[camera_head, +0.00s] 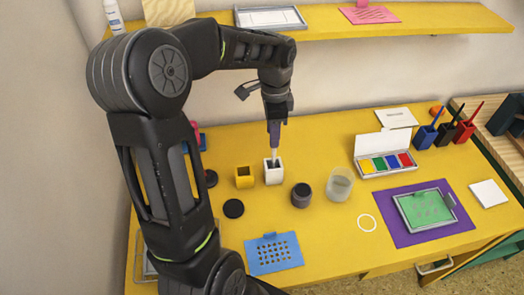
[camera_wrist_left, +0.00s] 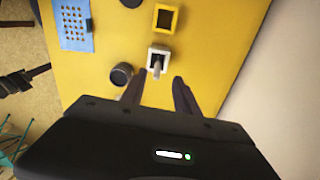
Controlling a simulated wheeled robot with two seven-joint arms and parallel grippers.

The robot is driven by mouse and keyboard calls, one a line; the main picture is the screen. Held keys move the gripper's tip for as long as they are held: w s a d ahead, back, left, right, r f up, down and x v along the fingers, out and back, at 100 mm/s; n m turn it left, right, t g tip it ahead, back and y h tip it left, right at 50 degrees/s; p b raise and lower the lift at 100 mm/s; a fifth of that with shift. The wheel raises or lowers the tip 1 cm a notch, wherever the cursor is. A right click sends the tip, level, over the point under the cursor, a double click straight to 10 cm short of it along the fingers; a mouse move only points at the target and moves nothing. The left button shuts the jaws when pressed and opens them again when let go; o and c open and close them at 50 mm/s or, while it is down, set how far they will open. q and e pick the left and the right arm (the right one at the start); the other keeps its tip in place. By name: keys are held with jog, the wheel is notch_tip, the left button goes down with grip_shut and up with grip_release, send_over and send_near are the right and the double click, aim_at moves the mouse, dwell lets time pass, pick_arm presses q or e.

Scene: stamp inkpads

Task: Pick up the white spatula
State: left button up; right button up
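The white spatula (camera_head: 274,156) stands in a small white square cup (camera_head: 274,175) on the yellow table. Only its upper part shows; the lower end is hidden in the cup. My left gripper (camera_head: 274,141) points down right over the cup. In the left wrist view its two fingers (camera_wrist_left: 158,92) are apart, with the spatula (camera_wrist_left: 157,69) showing in line with the gap between them. I cannot tell whether either finger touches it. A dark pronged shape at the left edge of the wrist view may be my right gripper, but its state is unclear.
A yellow cup (camera_head: 244,177) is left of the white cup. A dark round jar (camera_head: 301,195) and a clear cup (camera_head: 340,184) stand to the right. A blue stencil (camera_head: 273,254) lies in front. A paint box (camera_head: 386,164) and purple mat (camera_head: 402,236) are farther right. A shelf (camera_head: 400,22) hangs behind.

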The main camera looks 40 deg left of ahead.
aim_at(273, 161)
pick_arm(q)
jog(key=shift+d+r, duration=0.1)
jog(key=shift+d, duration=0.15)
jog(key=shift+f, duration=1.35)
jog(key=shift+f+p, duration=0.4)
notch_tip(273, 161, down, 4)
jog(key=shift+f+p, duration=0.2)
jog(key=shift+p, duration=0.3)
jog(key=shift+c, duration=0.5)
grip_shut()
